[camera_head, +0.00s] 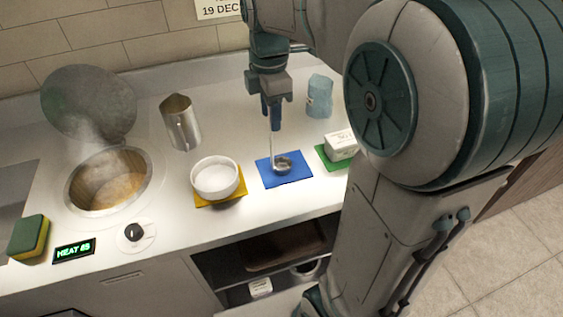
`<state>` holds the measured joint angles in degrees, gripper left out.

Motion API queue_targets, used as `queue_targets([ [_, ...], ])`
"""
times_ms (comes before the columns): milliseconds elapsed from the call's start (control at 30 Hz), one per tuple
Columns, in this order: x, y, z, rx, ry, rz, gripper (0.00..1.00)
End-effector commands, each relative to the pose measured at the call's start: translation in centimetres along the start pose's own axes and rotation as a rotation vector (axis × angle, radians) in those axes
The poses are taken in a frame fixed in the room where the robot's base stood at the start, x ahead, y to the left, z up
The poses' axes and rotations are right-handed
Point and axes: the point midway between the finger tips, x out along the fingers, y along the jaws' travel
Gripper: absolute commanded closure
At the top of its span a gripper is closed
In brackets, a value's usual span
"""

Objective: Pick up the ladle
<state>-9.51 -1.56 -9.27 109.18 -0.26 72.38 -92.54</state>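The ladle has a small metal bowl (283,164) over the blue mat (293,177) and a thin handle that rises nearly upright. I cannot tell whether the bowl touches the mat or hangs just above it. My gripper (271,116) points down right above the ladle, with its blue fingers close together at the top of the handle. The upper end of the handle is hidden at the fingers, so whether they are shut on it does not show clearly.
A white bowl (215,178) sits on a yellow mat (222,202) left of the blue mat. A labelled white box (341,146) stands on a green mat (328,162). A metal pitcher (181,122), blue cup (319,97), steaming well (105,180) and sponge (29,237) are nearby.

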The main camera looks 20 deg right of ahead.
Motion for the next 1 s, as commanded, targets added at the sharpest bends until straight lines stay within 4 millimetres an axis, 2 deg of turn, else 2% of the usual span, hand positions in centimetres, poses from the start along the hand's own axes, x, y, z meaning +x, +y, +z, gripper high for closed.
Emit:
queue_targets([
  [67, 0.0, 0.0, 0.0, 0.000, 0.000, 0.000, 0.62],
  [100, 0.0, 0.0, 0.0, 0.000, 0.000, 0.000, 0.67],
  [200, 0.0, 0.0, 0.0, 0.000, 0.000, 0.000, 0.95],
  [233, 0.0, 0.0, 0.0, 0.000, 0.000, 0.000, 1.00],
  [667, -0.5, 0.1, 0.0, 0.000, 0.000, 0.003, 1.00],
  [767, -1.4, 0.1, 0.0, 0.001, 0.000, 0.003, 1.00],
  [933, -4.4, 0.1, 0.1, 0.002, 0.000, 0.007, 1.00],
  [1000, -5.1, -1.2, 1.2, 0.006, 0.000, 0.006, 1.00],
])
